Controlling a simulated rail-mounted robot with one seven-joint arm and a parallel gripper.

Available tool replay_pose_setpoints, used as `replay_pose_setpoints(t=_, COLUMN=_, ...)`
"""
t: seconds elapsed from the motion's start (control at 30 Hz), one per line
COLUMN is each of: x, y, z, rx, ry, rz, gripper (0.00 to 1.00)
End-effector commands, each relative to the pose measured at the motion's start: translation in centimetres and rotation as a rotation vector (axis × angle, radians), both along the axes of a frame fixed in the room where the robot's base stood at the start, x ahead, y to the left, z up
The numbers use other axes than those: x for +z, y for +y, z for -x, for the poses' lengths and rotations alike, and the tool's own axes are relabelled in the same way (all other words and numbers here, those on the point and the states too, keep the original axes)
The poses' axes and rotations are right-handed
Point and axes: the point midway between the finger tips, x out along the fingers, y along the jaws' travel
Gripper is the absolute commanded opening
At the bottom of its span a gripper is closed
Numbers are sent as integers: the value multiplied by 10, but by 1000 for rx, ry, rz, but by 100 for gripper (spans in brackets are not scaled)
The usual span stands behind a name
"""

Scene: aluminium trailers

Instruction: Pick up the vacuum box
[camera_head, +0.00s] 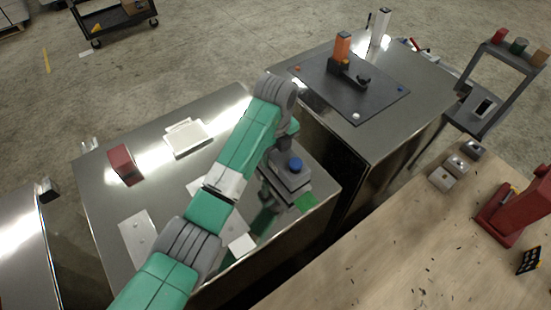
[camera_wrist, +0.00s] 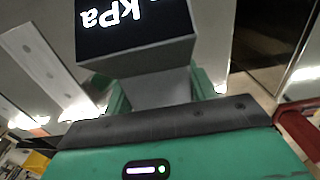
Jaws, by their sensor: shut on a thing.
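The vacuum box is a small grey box (camera_head: 291,178) with a blue round knob on top, at the right end of the near metal trailer top. In the wrist view I take the grey box (camera_wrist: 140,58) with a black display reading "kPa" to be the same one; the text is upside down. My gripper (camera_wrist: 160,90) is shut on its grey lower part, between two green fingers. In the head view my arm hides the fingertips and part of the box. I cannot tell whether the box touches the surface below.
The shiny trailer top (camera_head: 95,190) also bears a red block (camera_head: 124,164), a white tray (camera_head: 187,137) and flat pale plates (camera_head: 138,238). A second trailer behind holds a black board (camera_head: 325,85) with an orange-topped device (camera_head: 342,47). A wooden bench (camera_head: 400,240) is at right.

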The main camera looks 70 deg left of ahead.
Motion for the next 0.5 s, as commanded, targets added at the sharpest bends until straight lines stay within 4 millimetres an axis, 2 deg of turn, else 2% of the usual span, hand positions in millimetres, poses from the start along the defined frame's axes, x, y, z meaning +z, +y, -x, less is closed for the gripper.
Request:
replay_pose_setpoints(t=0.17, x=3, y=-23, z=15, rx=0, ry=-3, rz=-1, gripper=5)
replay_pose_setpoints(t=0.33, x=21, y=-61, z=42, rx=1, ry=0, rz=1, gripper=5)
replay_pose_setpoints(t=0.5, x=22, y=-100, z=67, rx=4, ry=-2, rz=3, gripper=5)
